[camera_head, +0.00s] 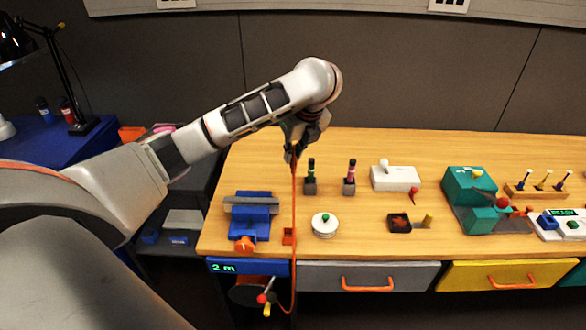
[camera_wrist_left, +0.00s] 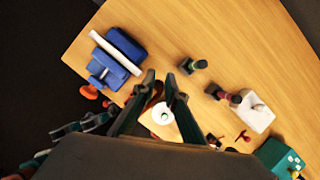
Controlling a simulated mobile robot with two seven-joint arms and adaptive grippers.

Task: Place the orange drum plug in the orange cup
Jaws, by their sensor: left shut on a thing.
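My left gripper (camera_head: 297,148) is raised above the back of the workbench and is shut on the orange drum plug. The plug is mostly hidden by the fingers. Its orange cable hangs from the gripper past the bench's front edge to the drum (camera_head: 248,292) under the bench. In the left wrist view, the fingers (camera_wrist_left: 163,80) point down over the bench. A small orange-red holder, which looks like the orange cup (camera_head: 288,237), stands at the front edge right of the vise. The gripper is well above and behind it. My right gripper is not in view.
A blue vise (camera_head: 250,217) stands left of the cup, and a round white piece with a green knob (camera_head: 325,225) stands right of it. Two dark upright pegs (camera_head: 310,180) (camera_head: 349,180), a white box (camera_head: 395,178) and a teal machine (camera_head: 468,190) stand farther right.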

